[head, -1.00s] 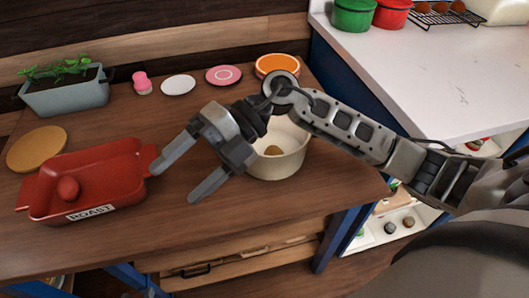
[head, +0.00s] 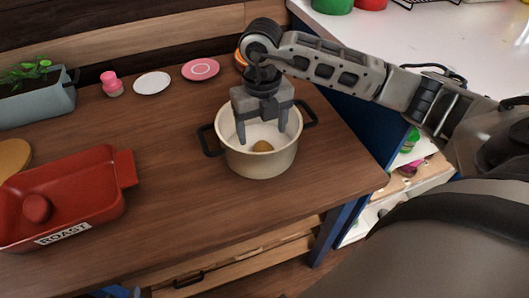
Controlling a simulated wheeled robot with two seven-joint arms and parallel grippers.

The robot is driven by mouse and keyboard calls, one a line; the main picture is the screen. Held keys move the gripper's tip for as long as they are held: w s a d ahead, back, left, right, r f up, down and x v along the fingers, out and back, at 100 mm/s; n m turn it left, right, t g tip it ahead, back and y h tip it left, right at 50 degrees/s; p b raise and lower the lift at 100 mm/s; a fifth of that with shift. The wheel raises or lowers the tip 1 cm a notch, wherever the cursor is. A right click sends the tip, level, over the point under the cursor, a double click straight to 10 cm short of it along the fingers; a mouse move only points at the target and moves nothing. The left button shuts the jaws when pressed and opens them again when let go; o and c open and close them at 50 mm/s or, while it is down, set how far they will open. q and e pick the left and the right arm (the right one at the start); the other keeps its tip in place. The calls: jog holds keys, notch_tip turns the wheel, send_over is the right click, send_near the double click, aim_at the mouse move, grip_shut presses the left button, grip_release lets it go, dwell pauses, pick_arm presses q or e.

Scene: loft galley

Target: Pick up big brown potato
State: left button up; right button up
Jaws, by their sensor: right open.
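The brown potato (head: 262,146) lies on the bottom of a cream pot (head: 258,165) with dark side handles, on the wooden counter. My right gripper (head: 262,138) points down into the pot, its two fingers spread apart on either side above the potato. The gripper is open and holds nothing. Whether a finger touches the potato or the pot wall cannot be told. My left gripper is not in the view.
A red roasting dish (head: 98,205) marked ROAST holds a round red item (head: 37,208) at left. A planter (head: 38,100), a pink item (head: 111,84), a white plate (head: 152,83) and a pink plate (head: 201,69) stand behind. Bare wood lies between dish and pot.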

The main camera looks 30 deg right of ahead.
aim_at(265, 146)
jog(key=shift+s+f, duration=0.2)
jog(key=shift+f, duration=0.85)
jog(key=shift+s+f, duration=0.2)
jog(key=shift+f, duration=0.8)
jog(key=shift+s+f, duration=0.2)
jog(key=shift+f, duration=0.85)
jog(key=c, duration=1.1)
